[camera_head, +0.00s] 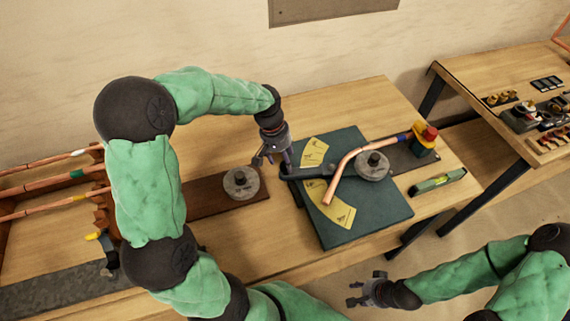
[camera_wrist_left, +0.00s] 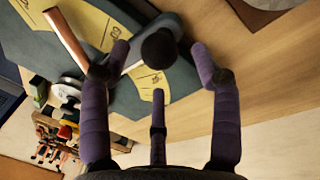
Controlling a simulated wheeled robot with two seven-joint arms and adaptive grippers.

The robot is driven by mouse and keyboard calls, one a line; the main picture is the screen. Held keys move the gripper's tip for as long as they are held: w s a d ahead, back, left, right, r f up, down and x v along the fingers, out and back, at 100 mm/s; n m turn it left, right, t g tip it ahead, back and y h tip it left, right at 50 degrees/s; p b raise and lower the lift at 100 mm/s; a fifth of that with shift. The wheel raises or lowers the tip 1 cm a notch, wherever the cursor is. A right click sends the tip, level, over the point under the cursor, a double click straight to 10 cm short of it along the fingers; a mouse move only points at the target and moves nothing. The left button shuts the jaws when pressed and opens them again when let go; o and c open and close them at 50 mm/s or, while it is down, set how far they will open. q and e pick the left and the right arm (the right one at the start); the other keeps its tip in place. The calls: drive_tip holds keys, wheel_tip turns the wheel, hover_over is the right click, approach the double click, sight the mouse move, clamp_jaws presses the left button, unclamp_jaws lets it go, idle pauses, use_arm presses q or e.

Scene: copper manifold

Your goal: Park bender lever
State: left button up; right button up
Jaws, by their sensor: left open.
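The bender lever (camera_head: 315,172) is a dark bar reaching left from the round grey bender wheel (camera_head: 373,166) over a dark green plate (camera_head: 372,220). My left gripper (camera_head: 277,160) is at the lever's left end, pointing down. In the left wrist view, the lever's dark round knob (camera_wrist_left: 158,48) shows between the open, purple-padded fingers (camera_wrist_left: 160,72). I cannot tell whether any finger touches it. A bent copper tube (camera_head: 345,168) crosses the plate beside the wheel. My right gripper (camera_head: 368,290) looks open and empty, in front of the bench.
A second grey disc (camera_head: 241,183) sits on a brown board left of the plate. A red and yellow device (camera_head: 424,138) and a green level (camera_head: 437,181) lie to the right. Copper tubes (camera_head: 55,185) rest in a rack at far left. Bare wood (camera_head: 340,108) shows behind the plate.

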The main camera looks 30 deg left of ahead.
use_arm(q)
drive_tip(key=shift+w+d+f, duration=0.1)
drive_tip(key=shift+d+f, duration=0.05)
drive_tip(key=shift+f, duration=0.65)
drive_tip(key=shift+d+f, duration=0.15)
drive_tip(key=shift+f, duration=0.6)
clamp_jaws()
drive_tip(key=shift+w+a, duration=0.1)
